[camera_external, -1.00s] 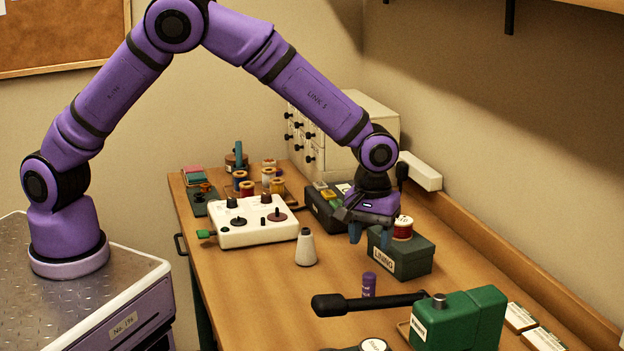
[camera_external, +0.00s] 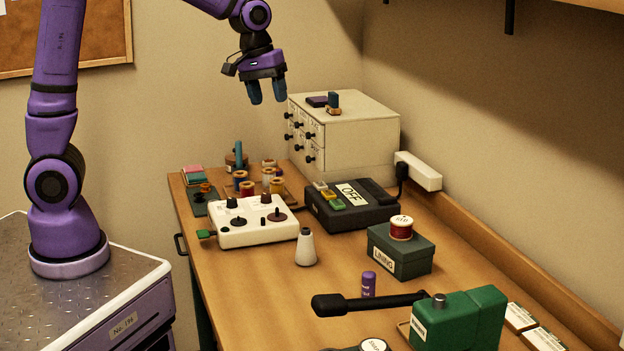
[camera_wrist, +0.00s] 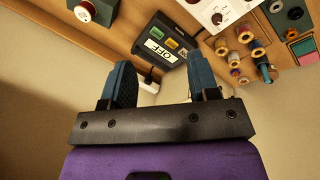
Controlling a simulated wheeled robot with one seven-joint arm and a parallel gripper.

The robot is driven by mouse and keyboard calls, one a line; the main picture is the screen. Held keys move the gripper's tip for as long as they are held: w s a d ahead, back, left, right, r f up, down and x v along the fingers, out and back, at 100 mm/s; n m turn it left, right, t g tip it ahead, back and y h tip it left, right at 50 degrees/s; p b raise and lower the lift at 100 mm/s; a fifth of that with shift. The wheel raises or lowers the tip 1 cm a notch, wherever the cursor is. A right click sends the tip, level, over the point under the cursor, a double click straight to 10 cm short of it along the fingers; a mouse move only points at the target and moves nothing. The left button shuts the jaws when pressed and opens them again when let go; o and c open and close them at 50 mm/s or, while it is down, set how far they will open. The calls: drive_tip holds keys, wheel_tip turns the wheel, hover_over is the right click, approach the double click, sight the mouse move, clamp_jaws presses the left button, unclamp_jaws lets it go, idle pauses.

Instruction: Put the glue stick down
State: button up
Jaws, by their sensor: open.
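The purple glue stick (camera_external: 368,284) stands upright on the table, beside the black handle of the green press and in front of the green LINING box. My gripper (camera_external: 267,92) is open and empty, high above the back of the table, to the left of the white drawer cabinet. In the wrist view my gripper's two blue fingers (camera_wrist: 160,85) are apart with nothing held between them. The glue stick does not show in the wrist view.
The green LINING box (camera_external: 402,252) carries a red thread spool (camera_external: 401,228). The green press (camera_external: 460,322) has a long black handle (camera_external: 365,303). A white control box (camera_external: 248,222), a black OFF box (camera_external: 352,208), a white cone (camera_external: 306,248) and the drawer cabinet (camera_external: 350,135) also stand there.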

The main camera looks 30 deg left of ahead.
drive_tip(key=s+a+r+t, duration=0.1)
drive_tip(key=s+a+r, duration=0.2)
drive_tip(key=a, duration=0.7)
drive_tip(key=s+a+r+t, duration=0.1)
drive_tip(key=s+a+r, duration=0.2)
drive_tip(key=a, duration=0.6)
drive_tip(key=s+a+t+y, duration=0.2)
drive_tip(key=s+a, duration=0.9)
drive_tip(key=s, duration=0.1)
drive_tip(key=shift+a+f, duration=0.25)
drive_tip(key=shift+a, duration=0.1)
